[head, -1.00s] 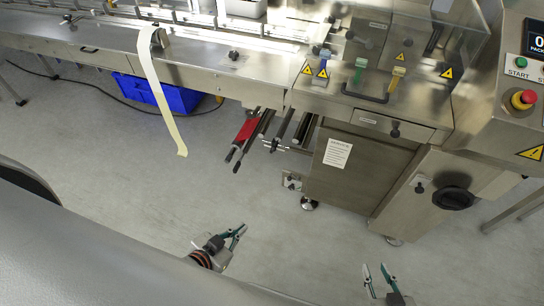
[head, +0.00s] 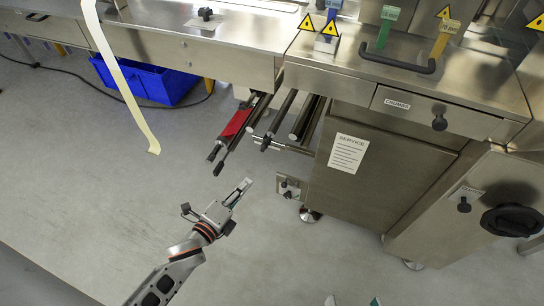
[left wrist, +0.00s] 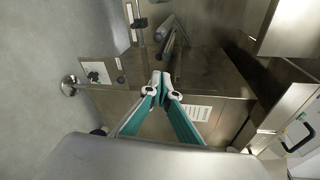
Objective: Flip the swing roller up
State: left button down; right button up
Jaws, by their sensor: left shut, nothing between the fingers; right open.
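Several dark and metal rollers stick out from under the machine. The leftmost pair of bars (head: 224,143) carries a red piece (head: 236,122). A metal roller (head: 281,112) and others lie to its right. I cannot tell for sure which is the swing roller. My left gripper (head: 246,184) is shut and empty, below and in front of the roller ends, apart from them in the head view. In the left wrist view its green fingers meet (left wrist: 161,78), with roller ends (left wrist: 171,40) beyond. My right gripper (head: 352,301) is open; only its fingertips show at the bottom edge.
A service panel (head: 347,150) and a drawer (head: 432,115) stand right of the rollers. A blue crate (head: 150,82) sits on the floor at the left, behind a hanging pale strip (head: 125,85). The floor (head: 90,180) in front is clear.

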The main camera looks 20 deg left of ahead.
pick_arm(q)
jog(key=w+f+m+b, duration=0.3)
jog(key=f+m, duration=0.2)
jog(key=shift+w+d+f+h, duration=0.25)
jog(key=shift+w+d+h, duration=0.05)
jog(key=shift+d+h, duration=0.1)
pick_arm(e)
jog(key=shift+a+f+m, duration=0.25)
jog(key=shift+f+m, duration=0.2)
jog(key=shift+m, duration=0.15)
pick_arm(q)
jog(key=shift+w, duration=0.1)
jog(key=w, duration=1.1)
jog(key=shift+w+a+r, duration=0.15)
jog(key=shift+a+r, duration=0.15)
jog(key=shift+r, duration=0.05)
pick_arm(e)
jog(key=shift+w+d+r+n, duration=0.1)
jog(key=shift+w+d+n, duration=0.05)
jog(key=shift+d+n, duration=0.15)
